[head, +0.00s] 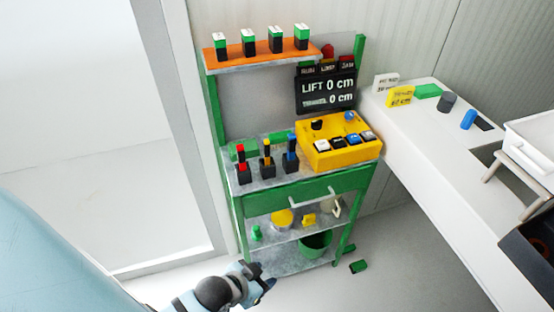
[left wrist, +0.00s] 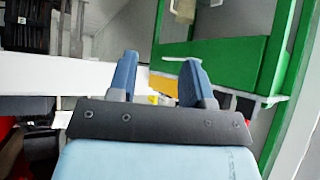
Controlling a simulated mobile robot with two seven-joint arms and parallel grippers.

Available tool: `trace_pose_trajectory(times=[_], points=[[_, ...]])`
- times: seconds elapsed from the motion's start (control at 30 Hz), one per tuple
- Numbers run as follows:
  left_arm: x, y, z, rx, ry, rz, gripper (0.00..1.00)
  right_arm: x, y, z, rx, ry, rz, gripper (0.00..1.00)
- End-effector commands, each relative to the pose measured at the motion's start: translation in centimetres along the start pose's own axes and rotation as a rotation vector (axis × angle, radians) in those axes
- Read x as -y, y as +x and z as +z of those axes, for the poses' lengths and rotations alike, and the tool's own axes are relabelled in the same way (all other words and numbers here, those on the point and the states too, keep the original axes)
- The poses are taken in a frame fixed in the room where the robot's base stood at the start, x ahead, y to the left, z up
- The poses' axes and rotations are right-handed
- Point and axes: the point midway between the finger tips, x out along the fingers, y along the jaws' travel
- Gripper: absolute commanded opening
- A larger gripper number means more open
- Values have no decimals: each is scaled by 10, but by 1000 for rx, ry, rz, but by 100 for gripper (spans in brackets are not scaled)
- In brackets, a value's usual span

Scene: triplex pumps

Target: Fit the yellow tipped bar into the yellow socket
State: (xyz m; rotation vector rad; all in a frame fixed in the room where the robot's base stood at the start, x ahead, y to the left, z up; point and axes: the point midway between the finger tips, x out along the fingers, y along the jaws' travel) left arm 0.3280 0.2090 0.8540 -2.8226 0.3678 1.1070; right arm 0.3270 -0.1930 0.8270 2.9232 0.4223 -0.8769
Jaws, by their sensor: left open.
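My left gripper (head: 262,281) is low in front of the cart, below the worktop and away from the bar. In the left wrist view its two blue fingers (left wrist: 158,78) are apart with nothing between them. My right gripper is not in view.
The green cart's drawer (head: 310,192) has a white handle. Lower shelves hold a green bucket (head: 316,245) and small parts. A yellow button box (head: 340,150) stands right on the worktop. An orange shelf (head: 262,50) holds several blocks above. A white bench (head: 440,150) is at right.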

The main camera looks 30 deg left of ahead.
Motion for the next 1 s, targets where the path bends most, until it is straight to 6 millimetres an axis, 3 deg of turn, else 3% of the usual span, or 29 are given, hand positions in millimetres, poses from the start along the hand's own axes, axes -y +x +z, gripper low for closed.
trace_pose_trajectory(times=[0.3, 0.83, 1.0], points=[[21, -51, -21, 246, -20, -43, 46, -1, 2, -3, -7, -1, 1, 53], [35, -124, -29, 509, -55, -84, 46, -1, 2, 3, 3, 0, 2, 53], [50, -106, -52, 394, -45, -162, 46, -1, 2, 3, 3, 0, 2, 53]])
